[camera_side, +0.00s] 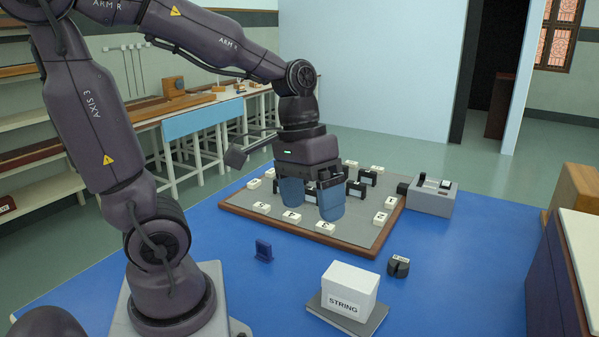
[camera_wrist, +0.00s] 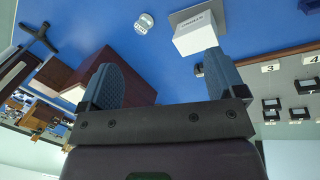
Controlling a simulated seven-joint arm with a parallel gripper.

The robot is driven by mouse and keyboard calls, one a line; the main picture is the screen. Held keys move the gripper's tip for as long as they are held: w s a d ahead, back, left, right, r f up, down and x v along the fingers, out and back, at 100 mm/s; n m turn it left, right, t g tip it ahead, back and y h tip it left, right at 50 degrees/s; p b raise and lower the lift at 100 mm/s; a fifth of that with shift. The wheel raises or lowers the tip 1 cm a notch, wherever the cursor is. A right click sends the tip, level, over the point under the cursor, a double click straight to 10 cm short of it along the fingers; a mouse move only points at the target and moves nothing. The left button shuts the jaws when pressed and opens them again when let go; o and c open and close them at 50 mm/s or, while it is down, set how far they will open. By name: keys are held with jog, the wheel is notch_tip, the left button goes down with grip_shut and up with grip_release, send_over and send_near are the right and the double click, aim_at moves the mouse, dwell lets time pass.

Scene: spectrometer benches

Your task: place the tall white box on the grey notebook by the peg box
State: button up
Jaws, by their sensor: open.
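A white box (camera_side: 350,280) marked STRING stands upright on a flat grey slab (camera_side: 377,320), which looks like the grey notebook, at the front of the blue table. The box (camera_wrist: 195,40) and the slab (camera_wrist: 183,15) also show at the top of the wrist view. My gripper (camera_side: 311,205) has its two blue fingers apart with nothing between them. It is over the front part of the numbered board, behind and left of the box, not touching it. The fingers (camera_wrist: 160,62) also show spread in the wrist view. I cannot tell which thing is the peg box.
The wood-edged board (camera_side: 235,208) carries several white number tiles and dark blocks. A grey device (camera_side: 433,199) stands at its right corner. A small blue piece (camera_side: 263,251) and a dark tagged piece (camera_side: 398,268) stand on the table. Blue tabletop around them is clear.

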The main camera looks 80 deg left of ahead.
jog(key=r+m+t+y, duration=0.1)
jog(key=s+d+r+m+t, duration=0.1)
jog(key=r+t, duration=0.1)
jog(key=s+r+m+t+y, duration=0.1)
jog(key=r+m, duration=0.1)
jog(key=shift+s+d+t+y, duration=0.1)
jog(key=shift+d+t+y, duration=0.2)
jog(key=shift+d, duration=0.05)
